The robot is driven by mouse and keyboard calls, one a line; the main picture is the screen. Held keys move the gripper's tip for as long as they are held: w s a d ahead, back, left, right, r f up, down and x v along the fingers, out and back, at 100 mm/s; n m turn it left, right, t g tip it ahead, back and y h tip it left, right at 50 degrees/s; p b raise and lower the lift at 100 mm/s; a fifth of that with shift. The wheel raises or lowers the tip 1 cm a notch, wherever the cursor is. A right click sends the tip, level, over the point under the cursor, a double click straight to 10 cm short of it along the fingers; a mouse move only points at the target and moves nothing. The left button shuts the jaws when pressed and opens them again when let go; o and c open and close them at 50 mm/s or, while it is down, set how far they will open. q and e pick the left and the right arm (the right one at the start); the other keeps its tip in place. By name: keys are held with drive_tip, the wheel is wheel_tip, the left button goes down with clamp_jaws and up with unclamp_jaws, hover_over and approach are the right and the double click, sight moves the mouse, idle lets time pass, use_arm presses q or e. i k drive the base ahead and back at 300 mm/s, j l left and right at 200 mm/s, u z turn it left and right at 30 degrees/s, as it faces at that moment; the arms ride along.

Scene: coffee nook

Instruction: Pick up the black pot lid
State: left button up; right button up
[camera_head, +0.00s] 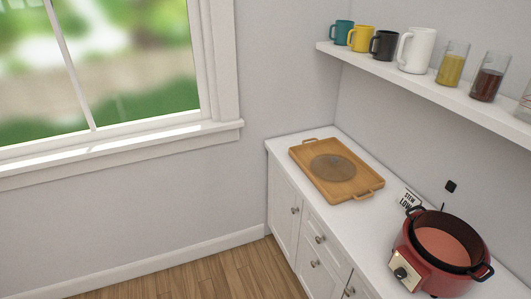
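A flat round greyish-brown disc (332,167) lies on a wooden tray (364,192) on the white counter; I cannot tell whether it is a lid. A red pot (430,270) with a black rim and black side handles stands at the near right of the counter. Its open top shows a reddish-brown inside, with no lid over it. No plainly black pot lid can be made out. Neither of my grippers is in view.
A sign (410,199) stands behind the pot, and a small black piece (450,186) shows near the wall. A shelf (400,73) above the counter holds several mugs and glasses. White cabinets (284,204) are below; wooden floor (235,275) is clear.

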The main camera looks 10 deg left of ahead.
sight(331, 167)
drive_tip(key=i+j+u, duration=0.25)
drive_tip(key=i+u, duration=0.2)
drive_tip(key=i+j+u, duration=0.15)
drive_tip(key=i+u, duration=0.3)
drive_tip(key=i+z, duration=0.35)
drive_tip(key=i+j+z, duration=0.15)
drive_tip(key=z, duration=0.15)
